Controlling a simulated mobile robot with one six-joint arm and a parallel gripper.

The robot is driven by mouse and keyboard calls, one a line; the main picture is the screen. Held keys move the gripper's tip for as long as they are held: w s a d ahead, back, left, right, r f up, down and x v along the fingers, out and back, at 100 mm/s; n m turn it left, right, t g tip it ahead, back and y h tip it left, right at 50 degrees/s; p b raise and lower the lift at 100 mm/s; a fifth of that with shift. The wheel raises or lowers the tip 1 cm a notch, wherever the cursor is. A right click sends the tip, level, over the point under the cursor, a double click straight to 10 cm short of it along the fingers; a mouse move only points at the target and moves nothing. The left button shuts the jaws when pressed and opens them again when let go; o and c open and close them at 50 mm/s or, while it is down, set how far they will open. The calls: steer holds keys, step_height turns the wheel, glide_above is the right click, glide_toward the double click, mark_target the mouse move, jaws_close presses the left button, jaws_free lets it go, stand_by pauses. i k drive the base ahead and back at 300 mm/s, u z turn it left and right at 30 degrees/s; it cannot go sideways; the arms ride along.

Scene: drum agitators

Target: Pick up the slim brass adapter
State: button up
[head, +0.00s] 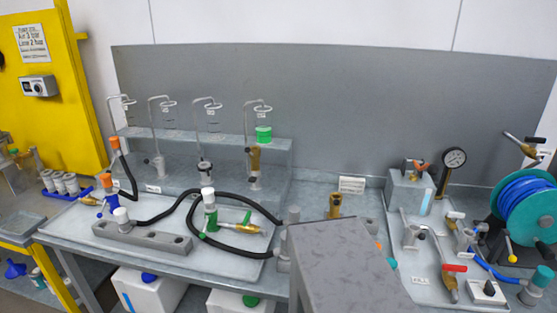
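A short brass fitting (335,205) stands upright on the bench, right of the middle. A second brass piece (253,160) sits on the back rack, below a green cap and above a grey base. I cannot tell for sure which of these is the slim brass adapter. My gripper is not in view. A large grey shape in the lower middle hides part of the bench front.
A black hose (190,198) loops across a pale tray with a grey holed block (140,238) and a green-and-white valve (210,212). A pressure gauge (454,158), a red-handled valve (453,268) and a blue hose reel (525,205) crowd the right.

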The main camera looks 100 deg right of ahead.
mark_target(255, 162)
steer(key=u, duration=0.4)
steer(key=k, duration=0.35)
steer(key=z, duration=1.8)
steer(key=i, duration=1)
steer(key=z, duration=0.1)
steer(key=k, duration=0.5)
